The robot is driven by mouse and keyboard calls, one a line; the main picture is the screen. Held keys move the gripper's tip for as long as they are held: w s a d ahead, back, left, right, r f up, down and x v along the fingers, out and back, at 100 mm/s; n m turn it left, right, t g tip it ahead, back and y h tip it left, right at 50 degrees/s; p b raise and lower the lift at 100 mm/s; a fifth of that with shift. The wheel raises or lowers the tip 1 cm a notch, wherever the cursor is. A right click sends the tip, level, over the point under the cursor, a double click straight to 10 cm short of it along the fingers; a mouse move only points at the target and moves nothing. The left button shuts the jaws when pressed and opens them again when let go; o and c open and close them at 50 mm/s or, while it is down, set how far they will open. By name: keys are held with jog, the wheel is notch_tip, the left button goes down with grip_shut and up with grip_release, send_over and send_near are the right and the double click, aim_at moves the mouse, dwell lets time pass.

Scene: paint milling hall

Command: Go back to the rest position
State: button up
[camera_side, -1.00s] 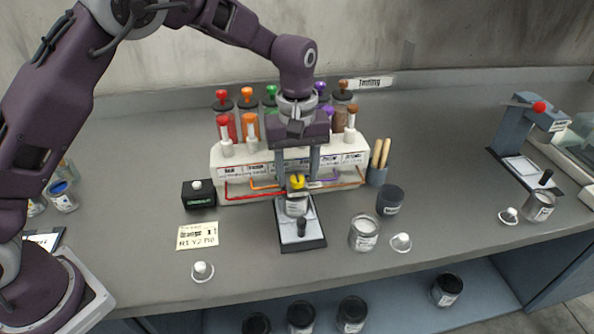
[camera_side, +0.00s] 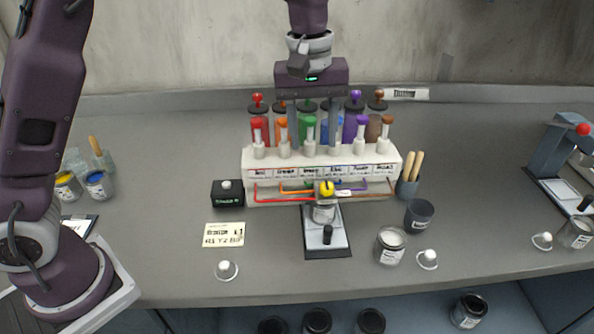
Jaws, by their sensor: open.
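My gripper (camera_side: 323,140) is raised above the white pigment dispenser rack (camera_side: 250,178), with its two fingers apart and nothing between them. The rack holds several coloured jars and white plungers, partly hidden by my fingers.
A black box with a button (camera_side: 228,194) and a note card (camera_side: 224,234) lie left of the scale. A dark cup (camera_side: 418,214), a glass jar (camera_side: 390,247) and a white-knobbed lid (camera_side: 427,259) stand to the right. A blue press (camera_side: 555,150) stands far right.

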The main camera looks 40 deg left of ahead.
jog(key=s+a+r+m+t, duration=0.25)
jog(key=s+a+r, duration=0.25)
jog(key=s+r, duration=0.4)
jog(key=s+a+f+m+t, duration=0.1)
jog(key=s+f+m, duration=0.1)
jog(key=s, duration=0.7)
jog(key=s+a+f+m+t, duration=0.1)
jog(key=s+m, duration=0.3)
jog(key=s, duration=0.5)
jog(key=shift+s+a+f+y, duration=0.25)
jog(key=shift+a+f+y, duration=0.1)
jog(key=shift+a, duration=0.4)
